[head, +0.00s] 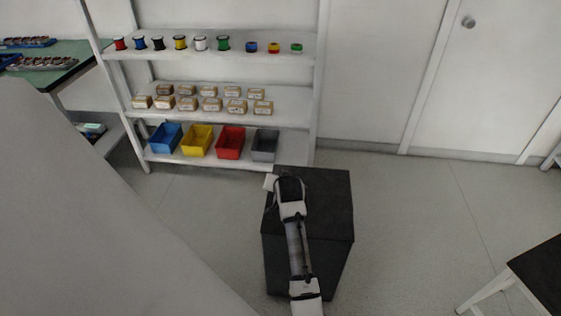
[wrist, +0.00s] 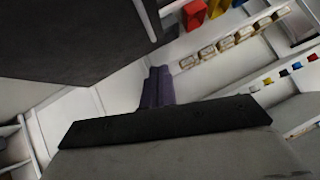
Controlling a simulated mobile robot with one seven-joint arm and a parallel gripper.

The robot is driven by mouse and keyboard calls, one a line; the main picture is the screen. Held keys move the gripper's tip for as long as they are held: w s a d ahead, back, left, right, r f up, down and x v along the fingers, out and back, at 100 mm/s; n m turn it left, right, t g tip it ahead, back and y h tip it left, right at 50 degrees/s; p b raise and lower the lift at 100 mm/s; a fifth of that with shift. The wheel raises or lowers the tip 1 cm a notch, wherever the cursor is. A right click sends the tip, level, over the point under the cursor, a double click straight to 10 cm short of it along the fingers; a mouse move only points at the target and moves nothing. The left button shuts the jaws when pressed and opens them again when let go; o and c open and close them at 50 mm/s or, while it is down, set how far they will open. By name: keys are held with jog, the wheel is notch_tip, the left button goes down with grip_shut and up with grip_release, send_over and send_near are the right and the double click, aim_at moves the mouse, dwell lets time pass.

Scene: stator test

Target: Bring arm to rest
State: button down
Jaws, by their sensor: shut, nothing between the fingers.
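My arm (head: 296,245) reaches up the middle of the head view, with white and dark links, and bends at its far end near the shelf. The fingers of my gripper (wrist: 155,86) show in the wrist view as two dark purplish bars side by side, shut with nothing between them. They point over open floor and touch nothing that I can see. In the head view the fingers cannot be made out clearly.
A white shelf unit (head: 222,97) holds several spools, small boxes and a blue (head: 166,137), a yellow (head: 197,140), a red (head: 230,142) and a grey bin (head: 265,145). A dark-topped table (head: 540,272) stands lower right. Floor (head: 420,215) between is clear.

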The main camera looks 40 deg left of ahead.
jog(key=shift+v, duration=1.15)
